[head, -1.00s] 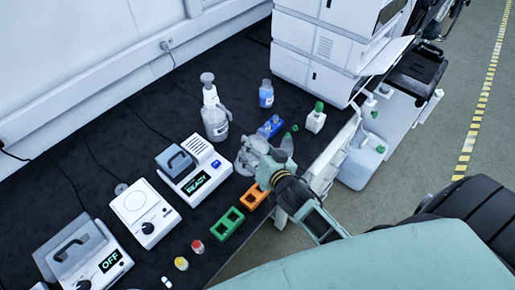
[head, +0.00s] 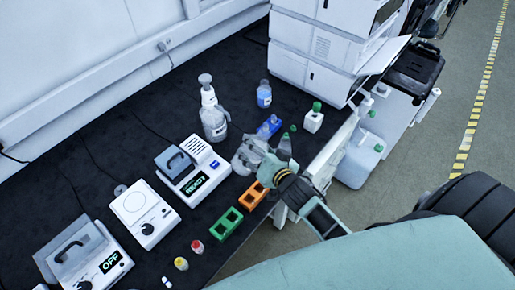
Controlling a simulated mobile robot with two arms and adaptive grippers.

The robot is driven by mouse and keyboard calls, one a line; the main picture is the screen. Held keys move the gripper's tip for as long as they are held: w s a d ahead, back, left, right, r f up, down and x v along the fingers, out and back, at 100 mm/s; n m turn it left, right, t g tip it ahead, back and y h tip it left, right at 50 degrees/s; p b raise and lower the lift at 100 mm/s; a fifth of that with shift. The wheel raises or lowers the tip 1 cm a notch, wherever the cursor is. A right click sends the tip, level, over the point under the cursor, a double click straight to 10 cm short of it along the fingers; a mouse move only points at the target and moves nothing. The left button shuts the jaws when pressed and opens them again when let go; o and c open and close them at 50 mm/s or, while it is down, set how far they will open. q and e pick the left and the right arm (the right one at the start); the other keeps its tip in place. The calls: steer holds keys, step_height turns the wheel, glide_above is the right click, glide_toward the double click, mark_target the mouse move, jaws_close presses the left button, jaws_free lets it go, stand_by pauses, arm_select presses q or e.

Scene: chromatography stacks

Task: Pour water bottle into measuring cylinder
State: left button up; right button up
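A small bottle with a blue label (head: 264,94) stands upright on the dark bench, apart from my gripper. A larger clear bottle with a pump-like top (head: 213,116) stands left of it. My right gripper (head: 246,156) is over the bench's front edge, right of the READY device. Its grey fingers overlap pale or clear shapes, so I cannot tell whether it is open or holds something. A clear, narrow-topped vessel (head: 284,148) shows just beside the gripper, partly hidden; I cannot tell whether they touch. I cannot make out a measuring cylinder for certain. My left gripper is out of view.
The READY device (head: 203,166), a dial device (head: 145,213) and the OFF device (head: 86,258) line the bench. Orange (head: 250,195) and green (head: 226,223) racks lie near the front edge. A blue rack (head: 268,127) and a green-capped bottle (head: 313,118) are behind the gripper.

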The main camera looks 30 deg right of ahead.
mark_target(260, 159)
steer(key=shift+w+r, duration=0.1)
steer(key=shift+r, duration=0.05)
steer(key=shift+a+f+m+y+b, duration=0.2)
steer(key=shift+f+m+y+b, duration=0.1)
steer(key=shift+f+m, duration=0.1)
steer(key=shift+f+m+b, duration=0.4)
steer(key=shift+f+b, duration=0.2)
steer(key=shift+f, duration=0.1)
steer(key=shift+f, duration=0.15)
steer(key=shift+a+f+m+t+y+b, duration=0.1)
steer(key=shift+f+m+t+y+b, duration=0.25)
steer(key=shift+b, duration=0.1)
stand_by(0.5)
